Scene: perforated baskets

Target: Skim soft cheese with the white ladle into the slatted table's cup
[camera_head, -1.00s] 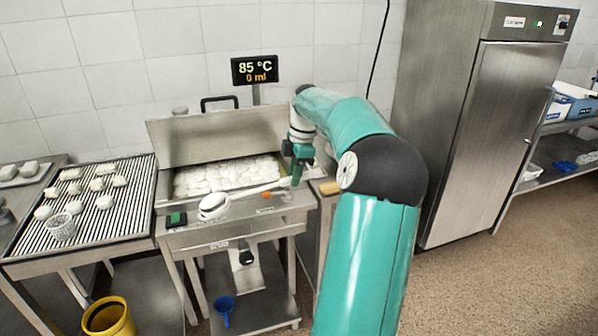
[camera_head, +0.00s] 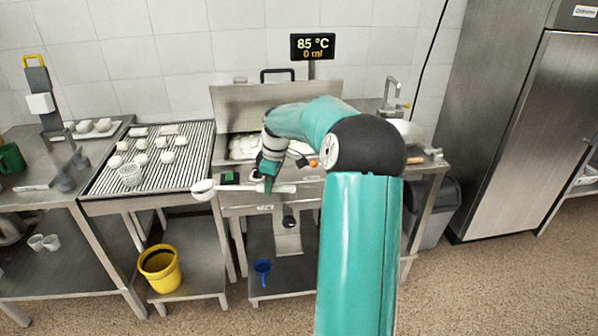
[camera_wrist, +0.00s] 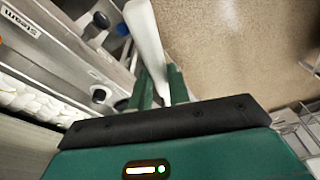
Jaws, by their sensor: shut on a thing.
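My gripper (camera_head: 268,184) is shut on the handle of the white ladle (camera_head: 203,190), in front of the vat's front edge. The ladle is nearly level, its bowl pointing left, close to the slatted table's (camera_head: 196,150) front right corner. The white handle also shows between my fingers (camera_wrist: 162,90) in the wrist view. The steel vat (camera_head: 232,104) holds white soft cheese (camera_head: 243,148), partly hidden by my arm; white cheese (camera_wrist: 30,100) shows at the wrist view's left. The small perforated cup (camera_head: 130,175) stands near the slatted table's front, among several white cheeses. Whether the bowl holds anything is unclear.
A display (camera_head: 312,46) above the vat reads 85 °C and 0 ml. A yellow bucket (camera_head: 160,270) and a blue jug (camera_head: 262,268) sit below. A steel counter (camera_head: 40,185) stands left, a steel cabinet (camera_head: 520,130) right. Floor in front is free.

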